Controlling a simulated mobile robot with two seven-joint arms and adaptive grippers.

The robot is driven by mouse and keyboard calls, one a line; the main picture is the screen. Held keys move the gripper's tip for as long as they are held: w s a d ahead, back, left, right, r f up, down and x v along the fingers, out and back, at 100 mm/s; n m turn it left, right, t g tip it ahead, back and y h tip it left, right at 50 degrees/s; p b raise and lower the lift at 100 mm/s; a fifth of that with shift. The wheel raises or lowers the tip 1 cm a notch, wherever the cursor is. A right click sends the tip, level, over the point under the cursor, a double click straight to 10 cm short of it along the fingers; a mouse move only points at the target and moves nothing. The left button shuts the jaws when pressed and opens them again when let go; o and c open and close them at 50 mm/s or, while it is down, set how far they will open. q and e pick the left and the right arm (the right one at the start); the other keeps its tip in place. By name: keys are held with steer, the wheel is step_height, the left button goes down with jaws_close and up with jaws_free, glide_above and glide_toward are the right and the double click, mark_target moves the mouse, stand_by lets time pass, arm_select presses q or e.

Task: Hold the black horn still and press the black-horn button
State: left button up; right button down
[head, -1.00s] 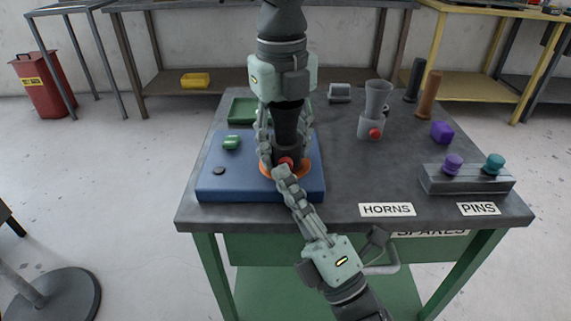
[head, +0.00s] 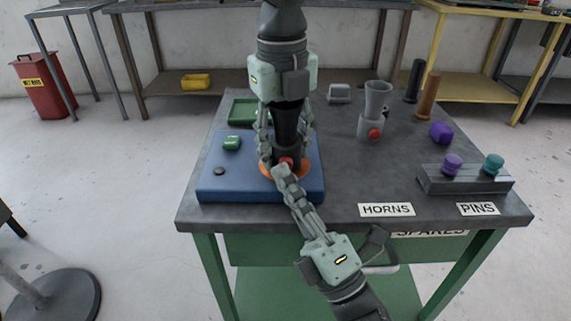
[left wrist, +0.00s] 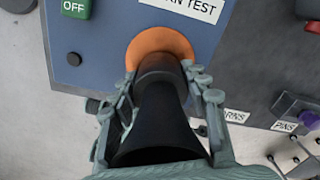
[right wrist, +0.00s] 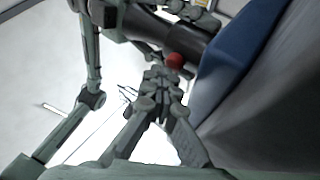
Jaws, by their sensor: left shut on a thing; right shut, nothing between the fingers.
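The black horn (head: 287,128) stands upright on an orange disc (head: 266,172) on the blue test board (head: 240,190). My left gripper (head: 285,125) comes down from above and is shut around the horn, with a finger on each side; the left wrist view shows the horn (left wrist: 152,125) between them. The red black-horn button (head: 286,161) is low on the horn's near side, and also shows in the right wrist view (right wrist: 175,61). My right gripper (head: 281,172) is shut and empty, its fingertips right at the button. I cannot tell whether they touch it.
A grey horn with a red button (head: 374,105) stands to the right. Black and brown cylinders (head: 428,95), a purple block (head: 441,133) and a pin holder (head: 465,181) stand further right. A green OFF block (head: 232,143) and a green tray (head: 241,111) are at left.

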mark_target(291, 216)
arm_select(q)
steer(key=shift+w+a, duration=0.1)
steer(key=shift+a, duration=0.05)
arm_select(e)
steer(key=shift+w+d+f+h, duration=0.4)
steer(key=shift+w+f, duration=0.2)
steer(key=shift+f, duration=0.1)
arm_select(q)
steer(key=shift+f, duration=0.1)
arm_select(e)
steer(key=shift+s, duration=0.1)
arm_select(q)
steer(key=shift+w+a+f, duration=0.1)
steer(key=shift+w+f, duration=0.15)
steer(key=shift+w, duration=0.05)
arm_select(e)
steer(key=shift+s+a+f, duration=0.15)
steer(key=shift+s+f, duration=0.25)
steer(key=shift+s, duration=0.1)
arm_select(q)
steer(key=shift+w+f, duration=0.1)
steer(key=shift+w, duration=0.05)
arm_select(e)
steer(key=shift+s+f+m, duration=0.2)
steer(key=shift+s+m, duration=0.1)
steer(key=shift+s, duration=1.5)
steer(key=shift+r, duration=0.1)
